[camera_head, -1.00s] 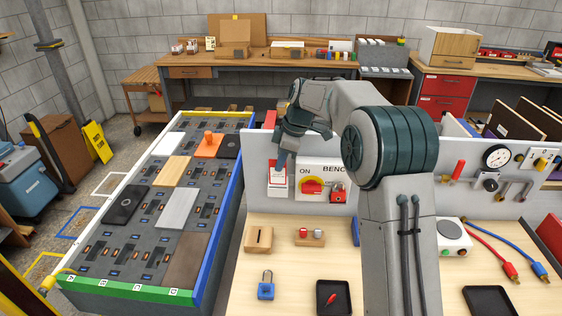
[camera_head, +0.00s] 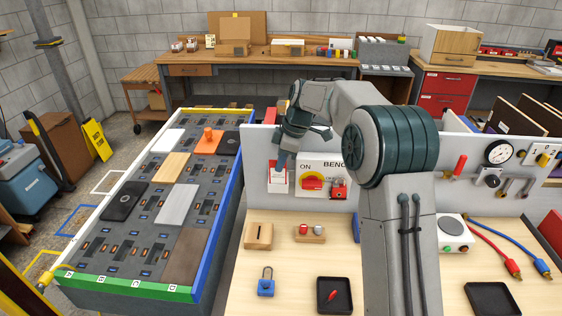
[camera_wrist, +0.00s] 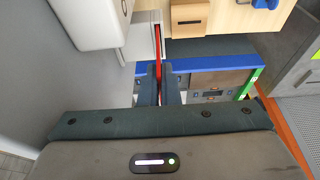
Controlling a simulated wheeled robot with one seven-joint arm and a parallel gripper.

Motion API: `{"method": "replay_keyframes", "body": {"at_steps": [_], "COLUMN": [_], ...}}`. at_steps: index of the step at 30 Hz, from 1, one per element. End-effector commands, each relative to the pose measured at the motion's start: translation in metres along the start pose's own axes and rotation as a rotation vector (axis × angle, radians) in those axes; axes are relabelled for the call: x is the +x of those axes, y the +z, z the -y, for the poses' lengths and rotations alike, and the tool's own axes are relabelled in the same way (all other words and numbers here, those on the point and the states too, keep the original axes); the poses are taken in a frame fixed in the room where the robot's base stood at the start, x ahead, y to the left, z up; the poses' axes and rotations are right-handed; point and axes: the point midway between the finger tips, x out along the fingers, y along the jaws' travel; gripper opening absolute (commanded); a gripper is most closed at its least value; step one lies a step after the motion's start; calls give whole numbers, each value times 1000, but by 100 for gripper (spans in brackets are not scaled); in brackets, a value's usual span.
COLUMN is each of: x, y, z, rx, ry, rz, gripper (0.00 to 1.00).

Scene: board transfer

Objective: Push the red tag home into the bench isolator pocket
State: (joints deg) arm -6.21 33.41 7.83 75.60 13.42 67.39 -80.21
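The white isolator pocket (camera_head: 278,187) is on the upright grey panel, left of the yellow and red rotary switch. The red tag (camera_wrist: 157,45) shows edge-on as a thin red strip in the wrist view, at the white pocket front. My gripper (camera_wrist: 159,88) has its two fingers closed on either side of the tag's near end. In the head view my gripper (camera_head: 282,163) points down at the top of the pocket, with its fingertips partly hiding the tag. How deep the tag sits in the pocket cannot be told.
The rotary switch (camera_head: 313,181) and a red padlock (camera_head: 339,187) are close on the right. A wooden slotted block (camera_head: 259,236), a blue padlock (camera_head: 266,283) and a black tray (camera_head: 334,294) are on the bench below. The board rack (camera_head: 152,215) stands left.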

Motion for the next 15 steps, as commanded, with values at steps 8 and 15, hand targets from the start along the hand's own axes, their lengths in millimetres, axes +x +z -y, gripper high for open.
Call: {"method": "replay_keyframes", "body": {"at_steps": [8, 15], "x": [7, 12], "y": [2, 4], "z": [0, 0], "rx": [0, 0], "ry": [0, 0], "rz": [0, 0], "gripper": [0, 0]}}
